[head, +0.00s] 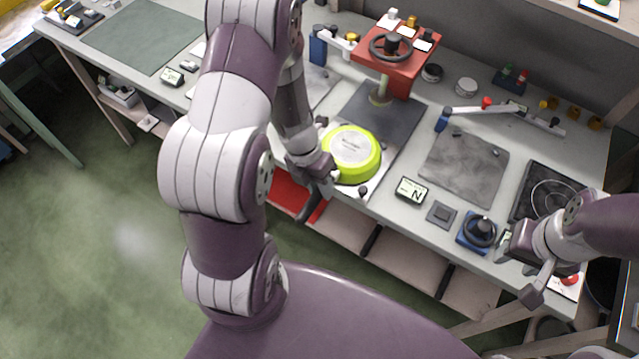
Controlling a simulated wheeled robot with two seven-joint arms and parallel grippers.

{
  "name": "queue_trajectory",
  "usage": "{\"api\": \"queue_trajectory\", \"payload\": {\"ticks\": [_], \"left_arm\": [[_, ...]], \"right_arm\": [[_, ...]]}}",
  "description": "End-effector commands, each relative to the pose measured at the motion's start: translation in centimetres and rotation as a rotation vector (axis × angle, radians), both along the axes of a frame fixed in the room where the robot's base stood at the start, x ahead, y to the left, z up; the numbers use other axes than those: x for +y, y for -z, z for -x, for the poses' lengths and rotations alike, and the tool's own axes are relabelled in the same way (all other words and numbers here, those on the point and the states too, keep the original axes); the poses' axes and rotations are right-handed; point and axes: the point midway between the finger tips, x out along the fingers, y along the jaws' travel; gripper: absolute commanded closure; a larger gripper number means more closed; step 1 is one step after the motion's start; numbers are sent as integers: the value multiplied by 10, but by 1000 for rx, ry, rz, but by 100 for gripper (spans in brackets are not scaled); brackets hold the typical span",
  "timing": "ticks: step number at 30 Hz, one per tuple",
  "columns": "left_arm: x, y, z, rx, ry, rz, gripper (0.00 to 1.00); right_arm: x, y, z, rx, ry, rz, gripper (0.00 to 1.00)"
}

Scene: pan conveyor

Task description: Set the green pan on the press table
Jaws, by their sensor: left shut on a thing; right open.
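The green pan (352,151) is yellow-green with a grey round face turned up, so it appears upside down. It is at the front of a dark plate below the red press (393,62), which has a black handwheel. I cannot tell whether the pan rests on the surface or hangs just above it. My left gripper (331,174) is shut on the pan at its left front side; the fingers are partly hidden by the wrist. My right gripper (532,290) is open and empty at the bench's front right. The dark press table (405,117) shows behind the pan.
A grey slab (464,165) lies right of the pan, with a blue-ended arm behind it. A label marked N (411,190), a small grey pad and a blue-based black knob (480,232) stand along the front edge. A dark ringed plate (548,190) is at right.

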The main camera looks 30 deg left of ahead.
Motion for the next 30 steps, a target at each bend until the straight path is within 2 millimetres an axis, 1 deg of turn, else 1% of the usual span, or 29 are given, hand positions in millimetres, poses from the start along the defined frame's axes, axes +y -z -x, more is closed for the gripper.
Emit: {"api": "queue_trajectory", "payload": {"ticks": [11,12,13,14,21,23,26,30], "left_arm": [[0,5,0,-1,0,0,100],[0,5,-1,-1,0,0,60],[0,5,0,-1,0,0,50],[0,5,0,-1,0,0,43],[0,5,0,1,-1,0,43],[1,2,0,0,0,0,43],[5,-13,-2,-4,0,-1,43],[15,-51,-2,-4,-1,-1,43]], "right_arm": [[0,3,0,0,0,0,55],[0,3,0,0,0,0,55],[0,3,0,0,0,0,55],[0,3,0,0,0,0,55],[0,3,0,0,0,0,55],[0,1,0,0,0,0,55],[0,-7,0,0,0,0,55],[0,-22,0,0,0,0,55]]}}
